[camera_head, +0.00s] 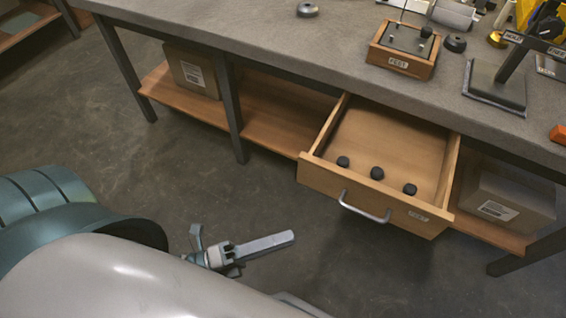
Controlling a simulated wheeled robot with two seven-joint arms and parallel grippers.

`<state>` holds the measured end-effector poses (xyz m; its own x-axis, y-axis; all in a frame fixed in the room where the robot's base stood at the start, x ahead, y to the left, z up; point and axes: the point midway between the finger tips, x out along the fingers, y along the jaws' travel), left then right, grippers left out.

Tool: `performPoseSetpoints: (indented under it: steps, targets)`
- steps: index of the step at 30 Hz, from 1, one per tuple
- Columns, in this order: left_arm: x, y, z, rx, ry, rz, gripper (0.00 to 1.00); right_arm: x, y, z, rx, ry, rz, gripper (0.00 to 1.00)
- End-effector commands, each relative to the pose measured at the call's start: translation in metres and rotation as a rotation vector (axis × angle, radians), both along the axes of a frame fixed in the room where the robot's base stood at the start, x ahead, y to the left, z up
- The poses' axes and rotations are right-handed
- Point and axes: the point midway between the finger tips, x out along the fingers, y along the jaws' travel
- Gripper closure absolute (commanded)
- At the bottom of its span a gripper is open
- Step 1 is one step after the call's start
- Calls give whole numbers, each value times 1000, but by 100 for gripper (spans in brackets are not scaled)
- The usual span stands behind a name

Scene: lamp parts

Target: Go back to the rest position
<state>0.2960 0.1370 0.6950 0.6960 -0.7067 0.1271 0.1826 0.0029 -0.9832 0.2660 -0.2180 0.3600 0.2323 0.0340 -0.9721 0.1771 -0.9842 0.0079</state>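My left gripper (244,238) is low in the picture, left of the drawer and above the bare floor. Its two fingers show apart, with nothing between them, so it looks open. It touches neither the drawer nor the workbench. My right gripper is not in view.
A workbench (250,30) crosses the top. Its wooden drawer (390,130) is pulled out, with three black knobs (376,173) inside and a metal handle (363,207) in front. A wooden box labelled TEST (398,63) stands on top. Cartons (505,195) sit below. The floor (200,170) is clear.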

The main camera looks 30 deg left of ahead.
Motion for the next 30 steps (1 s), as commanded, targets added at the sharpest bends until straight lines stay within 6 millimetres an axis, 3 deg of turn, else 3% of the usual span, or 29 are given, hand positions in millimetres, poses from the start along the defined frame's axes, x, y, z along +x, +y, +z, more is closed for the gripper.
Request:
performPoseSetpoints:
  steps: [11, 14, 17, 20, 24, 27, 30]
  targets:
    - [6, 3, -7, -11, 34, 19, 72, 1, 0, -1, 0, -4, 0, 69]
    - [17, 10, -22, -39, 109, 65, 72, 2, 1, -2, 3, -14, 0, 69]
    - [34, 23, -49, -93, 240, 146, 72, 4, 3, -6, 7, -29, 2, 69]
    - [53, 42, -91, -182, 425, 264, 72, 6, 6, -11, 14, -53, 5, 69]
    - [68, 68, -169, -368, 750, 482, 72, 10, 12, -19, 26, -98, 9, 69]
    - [64, 81, -230, -534, 997, 663, 72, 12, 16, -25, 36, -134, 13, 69]
    - [46, 82, -287, -706, 1230, 845, 72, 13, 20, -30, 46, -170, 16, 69]
